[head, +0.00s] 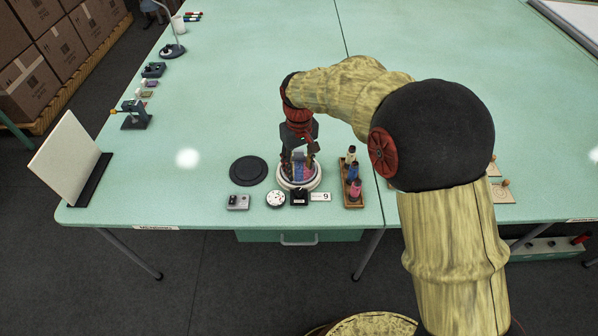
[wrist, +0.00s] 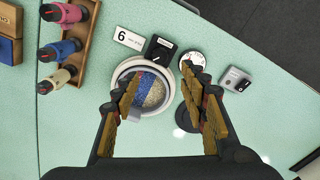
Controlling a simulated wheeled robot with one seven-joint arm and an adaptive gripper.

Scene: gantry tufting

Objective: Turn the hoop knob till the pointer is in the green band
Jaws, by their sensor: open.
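The round hoop (wrist: 120,73) has a pale rim around a disc of blue, red and speckled gold-grey. In the head view the hoop (head: 299,187) sits near the table's front edge, partly hidden by my gripper. My gripper (head: 300,165) points down over it with its fingers spread. In the wrist view the fingers of my gripper (wrist: 160,78) are apart, the left one overlapping the hoop. A small pale part (wrist: 135,115) shows at the rim beside the left finger; I cannot tell if it is the knob. I cannot make out the pointer or a green band.
A wooden rack (head: 353,201) of spools stands right of the hoop.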

